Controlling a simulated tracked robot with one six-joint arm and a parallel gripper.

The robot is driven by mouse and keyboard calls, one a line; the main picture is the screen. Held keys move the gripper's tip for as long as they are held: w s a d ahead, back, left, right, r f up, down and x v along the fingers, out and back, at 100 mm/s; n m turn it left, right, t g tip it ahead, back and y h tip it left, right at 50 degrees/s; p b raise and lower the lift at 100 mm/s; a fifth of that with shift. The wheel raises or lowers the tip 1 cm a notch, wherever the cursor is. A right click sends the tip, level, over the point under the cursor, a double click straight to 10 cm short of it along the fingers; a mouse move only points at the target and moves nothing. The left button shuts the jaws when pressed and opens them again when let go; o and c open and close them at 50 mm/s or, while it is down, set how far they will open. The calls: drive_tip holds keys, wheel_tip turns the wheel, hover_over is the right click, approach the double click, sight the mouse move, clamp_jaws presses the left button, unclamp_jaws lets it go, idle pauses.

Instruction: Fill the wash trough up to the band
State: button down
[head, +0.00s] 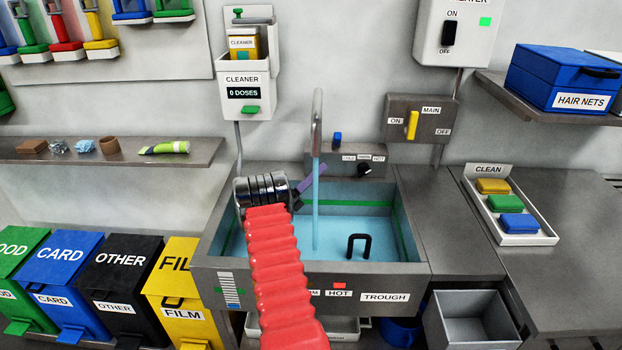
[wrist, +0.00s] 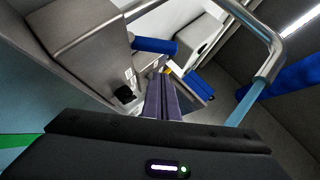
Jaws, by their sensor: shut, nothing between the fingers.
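The wash trough (head: 365,278) holds blue water (head: 340,228). A green band (head: 400,222) runs along its inner walls, and the water surface looks a little below it on the right. A blue stream (head: 316,200) falls from the tap (head: 317,110); the stream also shows in the wrist view (wrist: 246,102). My gripper (head: 318,172) is over the trough's back left, shut and empty, its purple fingers (wrist: 160,95) near the tap control box (head: 345,163). A black looped handle (head: 358,245) stands in the water.
The main valve box (head: 421,105) has an upright yellow lever (head: 412,125). The cleaner dispenser (head: 245,80) reads 0 DOSES. A red marker (head: 339,285) sits above HOT on the trough front. A clean tray (head: 520,240) with sponges lies right. Bins stand left.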

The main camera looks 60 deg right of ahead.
sight(338, 142)
drive_tip(key=d+r, duration=0.5)
drive_tip(key=shift+s, duration=0.25)
